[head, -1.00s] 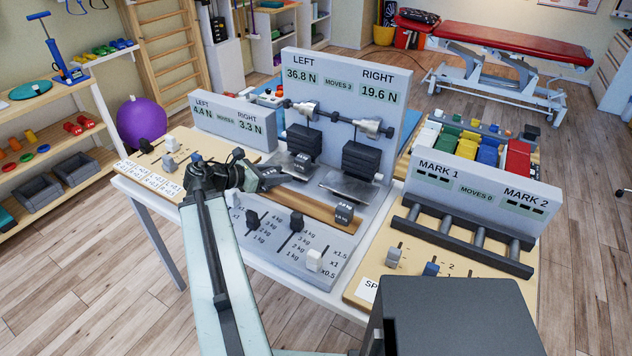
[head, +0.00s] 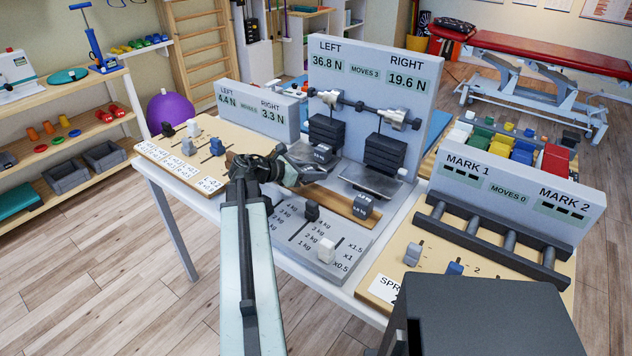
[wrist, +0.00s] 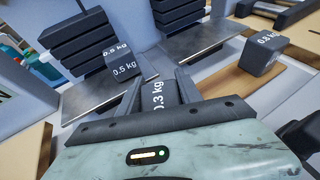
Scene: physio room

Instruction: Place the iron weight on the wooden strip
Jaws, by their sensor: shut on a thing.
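My gripper (wrist: 160,92) is shut on a dark iron weight marked 0.3 kg (wrist: 158,95). In the head view my gripper (head: 300,170) is over the left end of the wooden strip (head: 335,202), by the front edge of the left metal plate; its jaws hide the held weight. The strip also shows in the wrist view (wrist: 222,82), right of the jaws. A dark weight marked 0.8 kg (wrist: 264,54) sits on the strip, towards its right end in the head view (head: 363,206). I cannot tell the held weight's height above the strip.
A dark 0.5 kg weight (wrist: 120,63) is on the left plate (wrist: 85,98), close to the jaws. The right plate (head: 372,180) is bare in front of its dark stack (head: 385,152). Sliders (head: 326,250) stand in front of the strip. The board (head: 368,75) reads 36.8 N and 19.6 N.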

